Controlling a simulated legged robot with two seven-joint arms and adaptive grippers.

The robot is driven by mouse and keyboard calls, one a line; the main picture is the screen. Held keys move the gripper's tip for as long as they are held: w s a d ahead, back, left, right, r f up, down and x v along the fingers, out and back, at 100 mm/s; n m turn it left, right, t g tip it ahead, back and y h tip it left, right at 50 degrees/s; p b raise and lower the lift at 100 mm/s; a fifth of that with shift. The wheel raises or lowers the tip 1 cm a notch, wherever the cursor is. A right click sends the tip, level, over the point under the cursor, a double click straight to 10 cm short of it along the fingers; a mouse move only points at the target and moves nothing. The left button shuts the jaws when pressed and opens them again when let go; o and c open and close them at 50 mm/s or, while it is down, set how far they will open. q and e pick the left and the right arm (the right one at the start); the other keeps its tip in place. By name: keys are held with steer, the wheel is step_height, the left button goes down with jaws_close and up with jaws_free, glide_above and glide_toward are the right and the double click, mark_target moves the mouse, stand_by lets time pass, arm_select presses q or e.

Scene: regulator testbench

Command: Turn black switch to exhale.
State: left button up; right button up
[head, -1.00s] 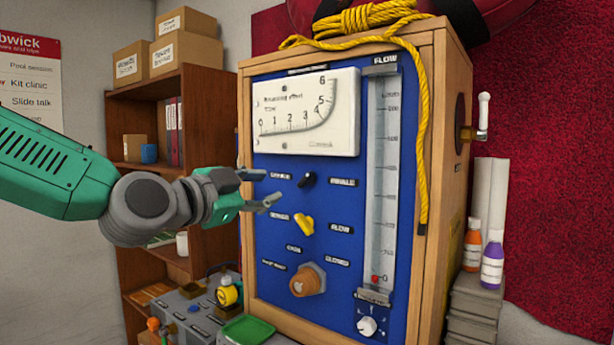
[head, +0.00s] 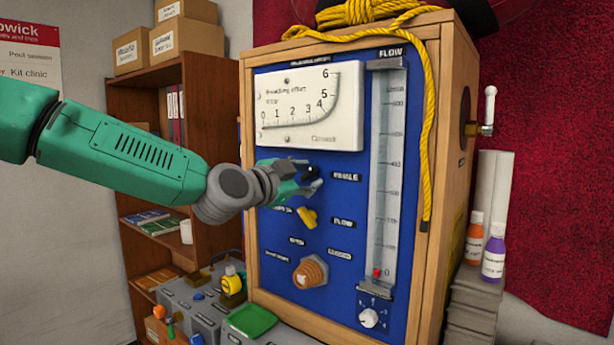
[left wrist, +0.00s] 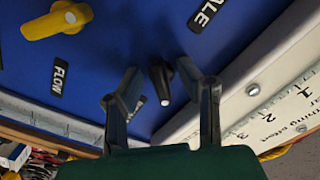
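The black switch (head: 310,173) is on the blue panel, below the gauge, with a label ending in "HALE" (head: 345,176) to its right. My left gripper (head: 305,178) is at the switch, its fingers open. In the left wrist view the black switch (left wrist: 163,82) with a pale tip shows between the two spread fingers of the gripper (left wrist: 165,90). I cannot tell whether either finger touches it. The label on the switch's left is hidden behind the gripper in the head view; part of a label shows behind a finger in the wrist view. My right gripper is not in view.
A yellow switch (head: 307,217) and an orange-brown knob (head: 309,272) sit below on the panel. The white gauge (head: 312,108) is above and the flow tube (head: 384,180) is to the right. A yellow rope (head: 428,150) hangs down the cabinet's front.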

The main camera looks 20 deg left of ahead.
arm_select(q)
jaws_close()
steer(key=shift+n, duration=0.3)
steer(key=shift+f+n+b, duration=0.1)
steer(key=shift+n+b, duration=0.55)
steer(key=shift+n, duration=0.35)
steer(key=n+b, duration=0.1)
steer(key=n, duration=0.3)
steer(key=shift+n+b, duration=0.3)
steer(key=shift+b, duration=0.1)
steer(key=n+b, duration=0.1)
steer(key=n, duration=0.4)
steer(key=shift+b, duration=0.4)
steer(key=n+b, duration=0.1)
steer(key=n, duration=0.4)
steer(key=shift+d+n, duration=0.1)
steer(key=shift+n, duration=0.3)
steer(key=shift+r, duration=0.2)
